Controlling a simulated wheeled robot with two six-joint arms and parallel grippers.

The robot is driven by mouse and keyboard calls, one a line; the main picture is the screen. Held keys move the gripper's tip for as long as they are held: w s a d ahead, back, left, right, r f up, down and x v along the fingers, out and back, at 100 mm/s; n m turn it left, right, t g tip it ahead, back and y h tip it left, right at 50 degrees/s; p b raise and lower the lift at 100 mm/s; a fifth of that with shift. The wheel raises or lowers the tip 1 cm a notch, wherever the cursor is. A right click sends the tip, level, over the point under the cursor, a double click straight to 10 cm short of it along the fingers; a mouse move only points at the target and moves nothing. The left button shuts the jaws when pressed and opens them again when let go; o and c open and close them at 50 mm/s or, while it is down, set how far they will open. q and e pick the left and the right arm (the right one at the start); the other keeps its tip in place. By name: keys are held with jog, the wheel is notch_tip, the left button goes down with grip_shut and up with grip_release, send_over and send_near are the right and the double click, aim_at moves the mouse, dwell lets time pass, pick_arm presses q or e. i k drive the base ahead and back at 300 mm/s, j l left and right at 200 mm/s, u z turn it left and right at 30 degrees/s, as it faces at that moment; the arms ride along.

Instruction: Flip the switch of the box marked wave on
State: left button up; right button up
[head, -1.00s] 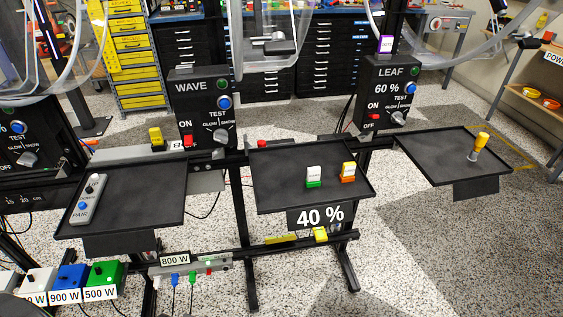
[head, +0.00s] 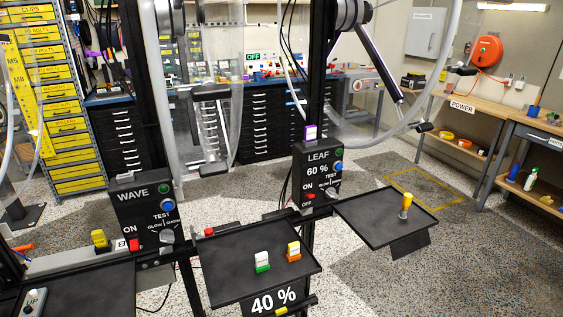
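The box marked WAVE (head: 147,214) is black and stands at the left, behind two black trays. Its red switch (head: 133,245) is at the box's lower left, below the word ON. I cannot tell which way the switch is set. The box also has a green button or lamp (head: 165,188), a blue TEST button (head: 168,205) and a grey GLOW/SHOW knob (head: 167,236). Neither of my grippers is in view.
The LEAF box (head: 318,172) with its own red switch (head: 308,201) stands to the right. The middle tray (head: 222,272) holds green-and-white and orange-and-white blocks. The right tray (head: 365,222) holds a yellow-topped lever. Clear tubing hangs above. Floor is open at right.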

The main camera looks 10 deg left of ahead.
aim_at(135, 244)
jog(key=u, duration=1.25)
